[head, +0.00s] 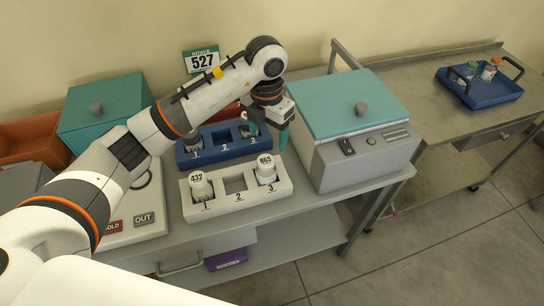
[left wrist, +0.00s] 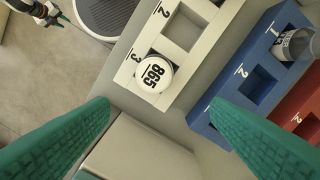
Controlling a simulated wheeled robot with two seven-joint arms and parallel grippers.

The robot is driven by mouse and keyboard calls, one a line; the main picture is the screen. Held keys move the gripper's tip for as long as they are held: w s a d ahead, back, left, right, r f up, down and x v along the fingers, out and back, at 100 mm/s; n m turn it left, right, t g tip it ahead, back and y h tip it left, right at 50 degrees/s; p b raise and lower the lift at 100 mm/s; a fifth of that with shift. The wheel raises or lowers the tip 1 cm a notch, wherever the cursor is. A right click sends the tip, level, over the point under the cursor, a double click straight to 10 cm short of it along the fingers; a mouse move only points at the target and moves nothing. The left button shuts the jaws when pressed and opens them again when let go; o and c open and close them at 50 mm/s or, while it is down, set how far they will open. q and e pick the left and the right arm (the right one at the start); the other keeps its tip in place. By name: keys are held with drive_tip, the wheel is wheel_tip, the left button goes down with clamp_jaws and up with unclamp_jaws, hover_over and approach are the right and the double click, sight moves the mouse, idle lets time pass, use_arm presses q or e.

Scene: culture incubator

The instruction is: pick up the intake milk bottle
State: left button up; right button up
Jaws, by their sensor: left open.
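A green sign (head: 203,60) on the wall reads INTAKE 527. No bottle that I can read bears 527. The white rack (head: 236,205) holds bottle 432 (head: 200,184) in slot 1 and bottle 865 (head: 266,168) in slot 3; slot 2 is empty. The blue rack (head: 218,153) holds a bottle (left wrist: 295,45) in slot 1, its label unreadable; slot 2 is empty and slot 3 is partly hidden by my gripper. My left gripper (head: 267,135) is open and empty above the racks' right end. Bottle 865 (left wrist: 153,74) lies beyond its fingertips in the left wrist view.
A teal-lidded box (head: 352,110) stands close right of the racks. A red rack (left wrist: 298,110) lies behind the blue one. A blue tray (head: 482,98) with capped bottles (head: 489,70) sits on the right table. My right gripper (left wrist: 50,15) shows small in the left wrist view.

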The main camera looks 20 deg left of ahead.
sight(266, 160)
use_arm(q)
drive_tip(key=f, duration=0.1)
drive_tip(key=s+f+p, duration=0.1)
drive_tip(key=f, duration=0.1)
drive_tip(key=f+p, duration=0.1)
drive_tip(key=f, duration=0.1)
drive_tip(key=shift+s+f, duration=0.2)
drive_tip(key=shift+s, duration=0.15)
drive_tip(key=shift+w+f, duration=0.15)
drive_tip(key=shift+f, duration=0.2)
drive_tip(key=f, duration=0.1)
drive_tip(key=f+p, duration=0.2)
drive_tip(key=f, duration=0.1)
drive_tip(key=shift+s+f, duration=0.1)
drive_tip(key=shift+s, duration=0.25)
drive_tip(key=shift+f, duration=0.3)
drive_tip(key=shift+w+f, duration=0.15)
drive_tip(key=c, duration=1.1)
use_arm(e)
drive_tip(key=s+r, duration=0.1)
drive_tip(key=r, duration=0.1)
drive_tip(key=s+r, duration=0.2)
drive_tip(key=shift+s+d+r, duration=0.1)
drive_tip(key=shift+d+r, duration=0.05)
drive_tip(key=shift+r, duration=0.15)
